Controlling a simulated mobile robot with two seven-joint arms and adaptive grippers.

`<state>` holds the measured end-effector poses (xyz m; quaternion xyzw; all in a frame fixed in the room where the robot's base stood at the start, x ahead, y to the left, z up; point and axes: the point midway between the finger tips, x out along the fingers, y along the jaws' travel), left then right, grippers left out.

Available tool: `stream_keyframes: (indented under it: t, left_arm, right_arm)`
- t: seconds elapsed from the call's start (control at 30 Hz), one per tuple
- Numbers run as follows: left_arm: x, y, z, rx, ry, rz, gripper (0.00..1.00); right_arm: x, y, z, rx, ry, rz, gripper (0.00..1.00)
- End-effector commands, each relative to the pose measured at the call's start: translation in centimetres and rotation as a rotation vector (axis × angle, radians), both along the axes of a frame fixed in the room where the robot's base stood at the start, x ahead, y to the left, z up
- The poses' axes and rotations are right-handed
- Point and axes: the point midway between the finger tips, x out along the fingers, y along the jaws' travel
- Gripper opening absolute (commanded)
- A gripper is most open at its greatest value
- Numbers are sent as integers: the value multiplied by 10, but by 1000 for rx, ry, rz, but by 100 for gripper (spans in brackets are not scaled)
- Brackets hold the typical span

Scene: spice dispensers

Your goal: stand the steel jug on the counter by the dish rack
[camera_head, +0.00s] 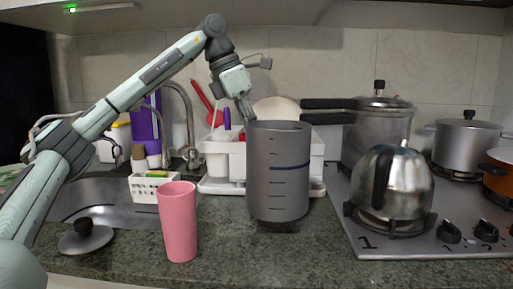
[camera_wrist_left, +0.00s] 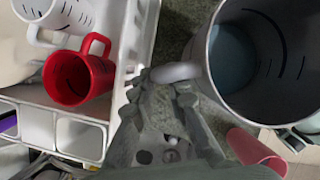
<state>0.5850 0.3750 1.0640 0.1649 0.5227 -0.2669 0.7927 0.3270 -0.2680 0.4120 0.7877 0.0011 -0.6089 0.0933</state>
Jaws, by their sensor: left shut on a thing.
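The steel jug (camera_head: 277,175) is a tall grey cylinder with dark measuring lines, upright in front of the white dish rack (camera_head: 222,186). My left gripper (camera_head: 249,116) comes down behind its rim on the left. In the left wrist view, the gripper (camera_wrist_left: 165,95) is shut on the jug's handle (camera_wrist_left: 176,73), and the jug (camera_wrist_left: 212,75) is empty inside. A dark shadow lies on the counter (camera_head: 325,235) right under the jug. I cannot tell whether its base touches or hangs slightly above. My right gripper is not in view.
A pink cup (camera_head: 178,222) stands left of the jug, and a pot lid (camera_head: 86,238) lies farther left by the sink. The stove (camera_head: 420,235) with a kettle (camera_head: 403,185) is to the right. In the wrist view, a red mug (camera_wrist_left: 78,78) sits in the rack.

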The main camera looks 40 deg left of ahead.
Motion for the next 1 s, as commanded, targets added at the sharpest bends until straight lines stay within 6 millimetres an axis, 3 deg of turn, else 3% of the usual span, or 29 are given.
stream_keyframes:
  t: [0.13,0.4,0.8,0.83,1.0]
  left_arm:
    - [8,5,3,-3,-3,2,0]
    - [7,5,-32,-2,-4,1,0]
    - [7,4,-38,-3,-3,1,0]
    - [7,5,-39,0,0,1,18]
    - [7,5,-38,0,0,1,35]
  right_arm:
    - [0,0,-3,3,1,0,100]
    - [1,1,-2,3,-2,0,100]
    - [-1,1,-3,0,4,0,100]
    - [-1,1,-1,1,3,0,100]
    - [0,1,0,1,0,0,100]
